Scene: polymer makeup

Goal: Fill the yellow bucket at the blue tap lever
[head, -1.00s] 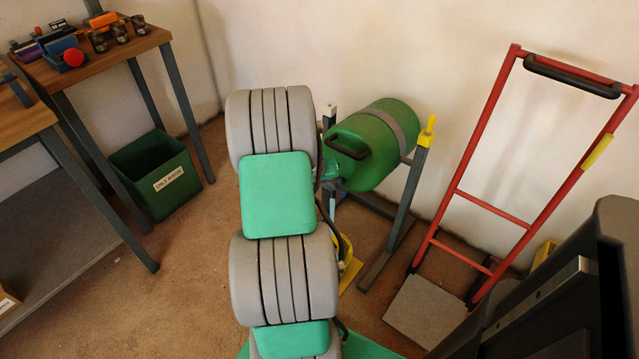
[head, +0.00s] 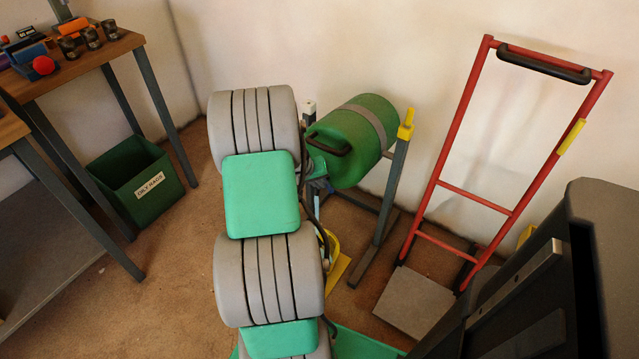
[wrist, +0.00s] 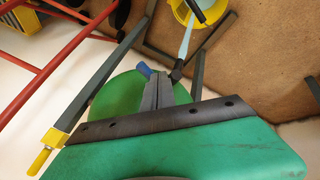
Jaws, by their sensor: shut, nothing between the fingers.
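The green drum (head: 352,140) lies on its side on a grey stand. In the wrist view, the blue tap lever (wrist: 145,69) is at the drum's end, beside the dark spout (wrist: 177,70). My gripper (wrist: 158,76) is shut and empty, with its tips close beside the lever; I cannot tell whether they touch. A pale blue strip (wrist: 185,42), which looks like running water, reaches from the spout into the yellow bucket (wrist: 182,12). The bucket's water level is not clear. In the head view my arm hides the gripper and most of the bucket (head: 333,243).
A red hand truck (head: 447,170) stands right of the drum against the wall. A green bin (head: 137,185) stands left beside wooden benches (head: 75,72). A yellow-topped stand post (wrist: 62,130) is near my gripper. Brown floor between bin and my arm is clear.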

